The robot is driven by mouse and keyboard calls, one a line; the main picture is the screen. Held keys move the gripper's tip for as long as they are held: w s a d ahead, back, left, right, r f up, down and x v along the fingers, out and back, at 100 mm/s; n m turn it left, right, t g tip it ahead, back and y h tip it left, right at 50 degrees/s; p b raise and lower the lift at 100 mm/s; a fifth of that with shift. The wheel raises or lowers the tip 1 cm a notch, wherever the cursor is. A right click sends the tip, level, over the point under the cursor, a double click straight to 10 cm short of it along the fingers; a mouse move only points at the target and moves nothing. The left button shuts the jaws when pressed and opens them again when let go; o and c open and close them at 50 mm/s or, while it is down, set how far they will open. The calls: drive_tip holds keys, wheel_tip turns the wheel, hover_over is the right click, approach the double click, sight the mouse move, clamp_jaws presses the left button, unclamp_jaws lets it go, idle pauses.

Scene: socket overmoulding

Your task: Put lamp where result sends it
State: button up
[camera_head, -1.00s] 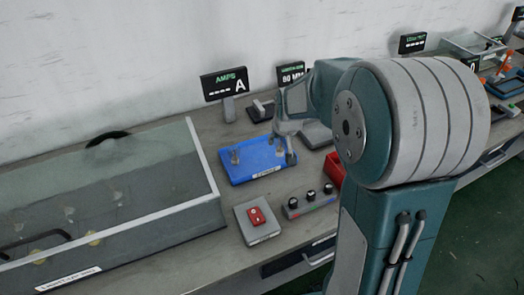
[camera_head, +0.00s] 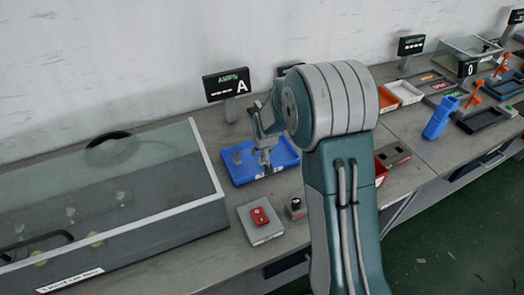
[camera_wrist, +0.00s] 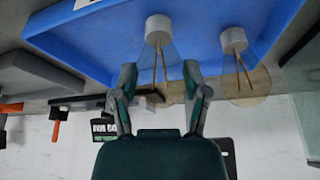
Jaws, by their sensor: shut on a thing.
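The blue tray (camera_head: 238,178) lies on the bench, left of my arm. In the wrist view the tray (camera_wrist: 95,45) bears two clear bulb lamps with white caps. My gripper (camera_wrist: 160,72) is shut on one lamp (camera_wrist: 157,30), its fingers either side of the glass. The other lamp (camera_wrist: 234,40) stands to the right, outside the fingers. In the head view my gripper (camera_head: 264,157) is low over the tray and partly covers the held lamp. Whether that lamp touches the tray is unclear. The AMPS display (camera_head: 227,86) shows dashes and "A".
A long clear-covered case (camera_head: 110,215) stands left. A grey box with a red button (camera_head: 260,218) and a black-knobbed unit (camera_head: 296,208) sit in front of the tray. A blue object (camera_head: 438,118), a red-and-white bin pair (camera_head: 403,92) and dark trays (camera_head: 480,119) are right of my arm.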

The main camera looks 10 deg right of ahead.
drive_tip(key=o, duration=0.7)
drive_tip(key=shift+d+f, duration=0.1)
drive_tip(key=shift+d, duration=0.05)
drive_tip(key=shift+o, duration=1.4)
drive_tip(key=shift+d, duration=0.2)
drive_tip(key=shift+a, duration=0.2)
drive_tip(key=shift+s+r, duration=0.1)
drive_tip(key=shift+r, duration=0.35)
drive_tip(key=s+r, duration=1.8)
drive_tip(key=r, duration=0.3)
drive_tip(key=s+r+t, duration=0.1)
drive_tip(key=s, duration=1.3)
drive_tip(key=shift+s+d+r, duration=0.2)
drive_tip(key=shift+d+r, duration=0.1)
drive_tip(key=shift+r, duration=0.05)
